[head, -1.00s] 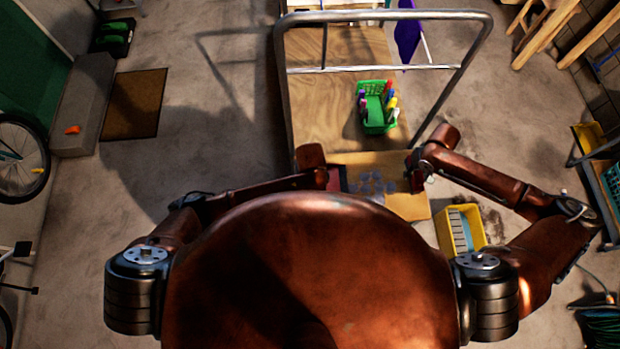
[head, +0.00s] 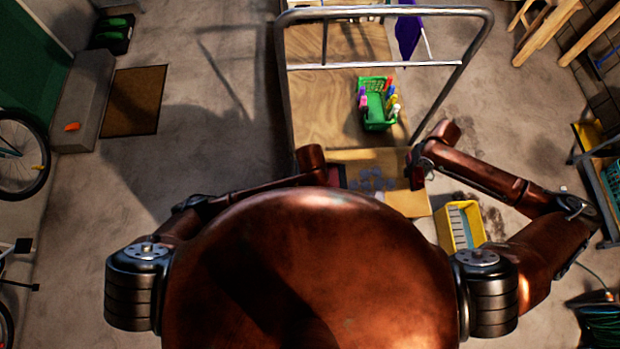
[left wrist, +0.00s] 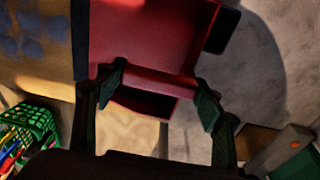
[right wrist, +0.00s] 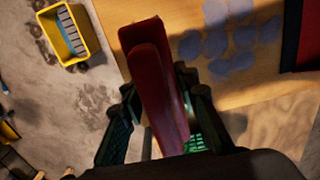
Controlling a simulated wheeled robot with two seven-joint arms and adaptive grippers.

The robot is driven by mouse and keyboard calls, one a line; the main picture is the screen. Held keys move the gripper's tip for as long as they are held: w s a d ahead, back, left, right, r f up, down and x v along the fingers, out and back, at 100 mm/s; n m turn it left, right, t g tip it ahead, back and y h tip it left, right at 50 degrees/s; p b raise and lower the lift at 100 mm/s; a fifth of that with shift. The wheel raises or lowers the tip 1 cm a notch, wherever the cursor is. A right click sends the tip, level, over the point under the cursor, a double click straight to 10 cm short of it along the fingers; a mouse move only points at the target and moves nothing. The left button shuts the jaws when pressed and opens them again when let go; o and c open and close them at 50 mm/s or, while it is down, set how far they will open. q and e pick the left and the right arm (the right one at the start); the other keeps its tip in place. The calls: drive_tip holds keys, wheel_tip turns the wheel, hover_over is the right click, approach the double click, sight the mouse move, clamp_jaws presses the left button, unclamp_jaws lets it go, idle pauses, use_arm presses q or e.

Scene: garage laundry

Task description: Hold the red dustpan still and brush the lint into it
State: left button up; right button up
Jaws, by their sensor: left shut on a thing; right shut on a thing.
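The red dustpan (left wrist: 145,40) lies at the left edge of the lint patch on the wooden cart deck. Its edge also shows in the right wrist view (right wrist: 309,40). My left gripper (left wrist: 157,88) is shut on the dustpan's rear grip. Several flat blue-grey lint pieces (head: 372,181) lie loose on the deck; they also show in the right wrist view (right wrist: 215,45). My right gripper (right wrist: 160,90) is shut on the brush (right wrist: 155,80), a long dark red piece, to the right of the lint in the head view. The brush's bristles are hidden.
A green basket (head: 378,122) with coloured bottles stands on the deck (head: 310,105) beyond the lint. The cart's metal rail (head: 400,66) rises around it. A yellow bin (head: 460,227) stands on the floor at the right. My body hides the near deck.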

use_arm(q)
drive_tip(key=shift+f, duration=0.1)
idle(0.4)
drive_tip(key=o, duration=1.7)
drive_tip(key=shift+c, duration=0.2)
drive_tip(key=shift+c, duration=0.3)
drive_tip(key=c, duration=1.2)
drive_tip(key=shift+c, duration=0.2)
